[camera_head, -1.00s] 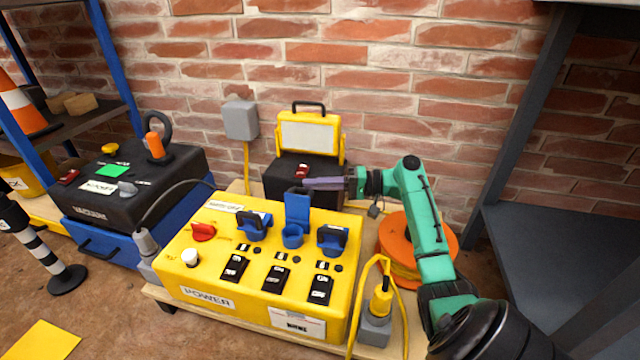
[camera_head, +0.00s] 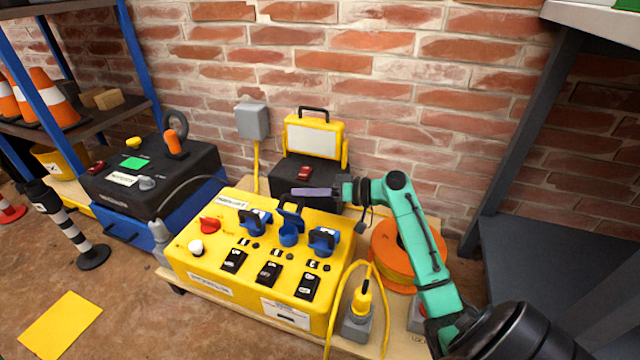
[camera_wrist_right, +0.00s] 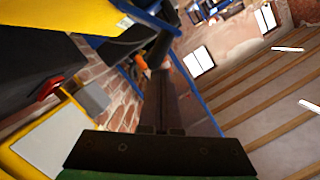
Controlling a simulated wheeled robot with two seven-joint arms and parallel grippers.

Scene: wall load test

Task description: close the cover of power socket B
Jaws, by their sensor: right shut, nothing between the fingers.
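The yellow power box (camera_head: 205,262) carries three blue sockets in a row. I take the middle one as socket B (camera_head: 289,237); its lettering is too small to read. Its blue cover (camera_head: 291,214) stands raised and tilted over the cup, open. The covers of the left socket (camera_head: 253,221) and right socket (camera_head: 323,240) are lower, with dark handles on top. My right gripper (camera_head: 295,191) is shut and empty, its fingers pointing left just above and behind the middle cover; contact is unclear. In the wrist view the dark fingers (camera_wrist_right: 168,40) show together. My left gripper is out of view.
A black case with a yellow work light (camera_head: 314,138) stands behind the box, close to my right fingers. An orange cable reel (camera_head: 393,262) and a yellow plug (camera_head: 361,302) are at the right.

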